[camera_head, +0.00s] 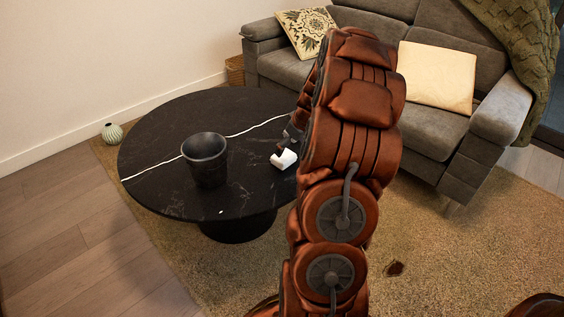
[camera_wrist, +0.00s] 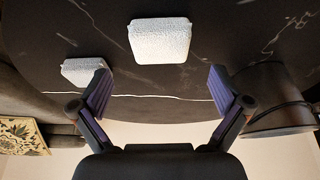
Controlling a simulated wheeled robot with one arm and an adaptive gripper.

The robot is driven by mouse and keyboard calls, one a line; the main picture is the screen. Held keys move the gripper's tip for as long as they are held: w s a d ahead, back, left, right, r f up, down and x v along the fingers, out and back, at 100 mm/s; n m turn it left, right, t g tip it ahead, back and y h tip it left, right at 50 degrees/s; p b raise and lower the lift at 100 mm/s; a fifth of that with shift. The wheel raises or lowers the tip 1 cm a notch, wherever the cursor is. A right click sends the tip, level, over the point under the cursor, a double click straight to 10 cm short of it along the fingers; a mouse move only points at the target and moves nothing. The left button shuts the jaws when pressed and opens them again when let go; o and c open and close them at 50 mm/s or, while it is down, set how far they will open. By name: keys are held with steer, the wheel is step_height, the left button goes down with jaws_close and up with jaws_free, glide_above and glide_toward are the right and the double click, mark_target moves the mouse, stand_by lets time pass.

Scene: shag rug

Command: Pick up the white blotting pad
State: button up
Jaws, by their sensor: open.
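A white, textured pad (camera_wrist: 160,40) lies on the black table in the wrist view, centred beyond my gripper's fingertips. A second, smaller-looking white pad (camera_wrist: 80,71) lies to its left, near the left finger. I cannot tell which is the blotting pad. In the head view, white material (camera_head: 285,159) shows on the table beside my arm, partly hidden by it. My gripper (camera_wrist: 161,88) is open and empty, its two fingers spread wide, with the first pad lined up between them but apart from them. In the head view my gripper is mostly hidden behind my arm.
A dark pot (camera_head: 205,162) stands on the round black table (camera_head: 155,150); in the wrist view it is close to the right finger. A grey sofa (camera_head: 435,130) with cushions stands behind. A small vase (camera_head: 112,133) is on the floor at the left.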

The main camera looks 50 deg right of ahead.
mark_target(284, 155)
steer(key=shift+b+x, duration=1.1)
steer(key=shift+x, duration=2.1)
steer(key=shift+r, duration=0.1)
steer(key=shift+a, duration=0.1)
steer(key=c, duration=1.1)
steer(key=shift+r+p, duration=0.8)
steer(key=shift+r, duration=0.85)
steer(key=shift+s+r, duration=0.15)
steer(key=shift+r, duration=0.05)
steer(key=s+a+r+p, duration=0.1)
steer(key=s+a+p, duration=0.2)
steer(key=s, duration=1.1)
steer(key=a, duration=0.3)
steer(key=shift+s+a, duration=0.15)
